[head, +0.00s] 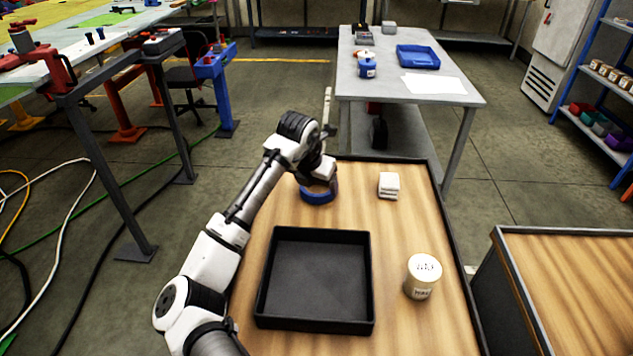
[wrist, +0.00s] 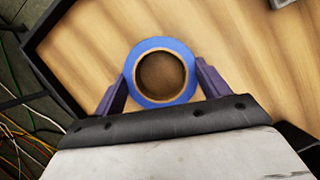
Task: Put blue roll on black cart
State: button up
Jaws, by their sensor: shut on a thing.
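The blue roll (head: 317,197) is a ring of blue tape at the far left part of a wood-topped surface with a dark rim (head: 420,177). In the wrist view the roll (wrist: 160,73) lies between the two fingers of my gripper (wrist: 161,88), which is shut on its outer sides. The wood grain shows through its hole. In the head view my gripper (head: 322,186) is partly hidden by my wrist. I cannot tell whether the roll touches the wood or is slightly above it. Which surface is the black cart is not clear; a second dark-sided, wood-topped unit (head: 575,265) stands at right.
A black tray (head: 371,290) lies in front of the roll. A white cup-like container (head: 422,276) stands right of the tray, and a white stack (head: 389,186) lies right of the roll. A grey table (head: 385,88) with a blue tray (head: 417,57) stands behind.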

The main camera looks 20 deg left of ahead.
jog(key=o, duration=1)
jog(key=shift+f, duration=0.1)
jog(key=shift+r, duration=0.25)
jog(key=b+v, duration=0.2)
jog(key=v, duration=0.9)
jog(key=shift+s+r+b, duration=0.15)
jog(key=shift+r+b, duration=0.2)
jog(key=shift+r, duration=0.05)
